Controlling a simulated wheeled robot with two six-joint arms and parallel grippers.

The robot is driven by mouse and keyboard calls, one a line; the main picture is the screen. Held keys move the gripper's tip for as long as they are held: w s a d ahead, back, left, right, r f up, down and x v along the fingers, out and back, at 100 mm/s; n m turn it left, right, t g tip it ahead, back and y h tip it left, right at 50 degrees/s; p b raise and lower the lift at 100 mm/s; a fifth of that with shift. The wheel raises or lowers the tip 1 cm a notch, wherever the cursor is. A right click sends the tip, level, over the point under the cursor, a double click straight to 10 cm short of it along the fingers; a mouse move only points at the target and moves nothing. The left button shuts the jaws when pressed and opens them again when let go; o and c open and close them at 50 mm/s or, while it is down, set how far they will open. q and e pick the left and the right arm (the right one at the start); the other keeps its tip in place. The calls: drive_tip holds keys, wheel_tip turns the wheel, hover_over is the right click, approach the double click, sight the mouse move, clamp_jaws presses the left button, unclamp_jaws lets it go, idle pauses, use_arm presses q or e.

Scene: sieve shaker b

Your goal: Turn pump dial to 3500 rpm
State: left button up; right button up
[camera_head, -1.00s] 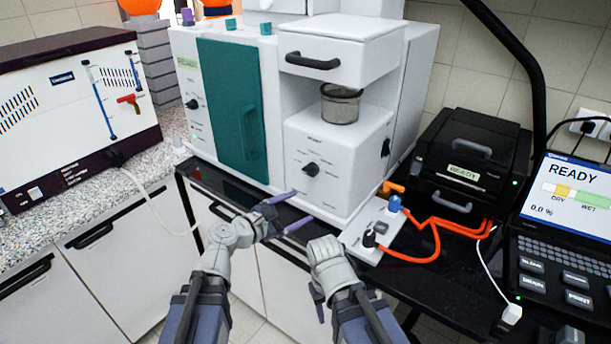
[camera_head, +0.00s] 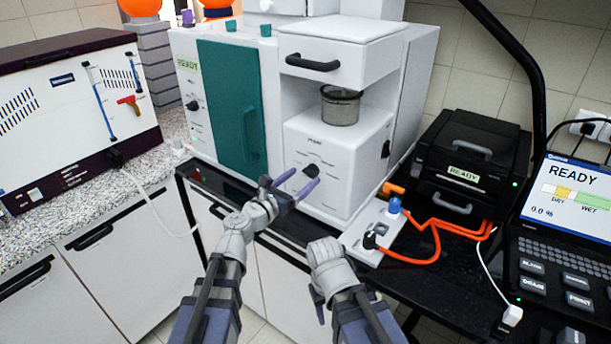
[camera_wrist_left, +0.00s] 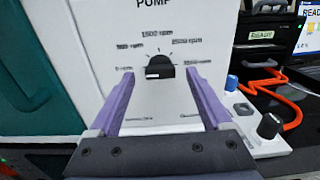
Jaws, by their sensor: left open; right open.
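The pump dial (camera_head: 311,170) is a black knob on the front of the white pump unit (camera_head: 333,190). In the left wrist view, the dial (camera_wrist_left: 159,66) sits under the word PUMP, with several rpm labels in an arc around it; 1500 and 2500 are near the top, and the outer right label is too blurred to read. Where the dial points is unclear. My left gripper (camera_head: 295,182) is open just in front of the dial. Its purple fingers (camera_wrist_left: 158,73) appear on either side of the dial, not closed on it. My right gripper (camera_head: 318,297) is low, away from the unit.
A teal door (camera_head: 231,105) is left of the pump unit. A white plate (camera_head: 372,235) with blue and black connectors and orange cables lies to the right, before a black box (camera_head: 470,160). A laptop (camera_head: 565,200) reads READY. A sieve cup (camera_head: 340,105) stands above the dial.

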sight(311, 172)
use_arm(q)
drive_tip(key=x, duration=0.2)
drive_tip(key=shift+w+d, duration=0.15)
drive_tip(key=shift+w, duration=0.1)
clamp_jaws()
idle(0.5)
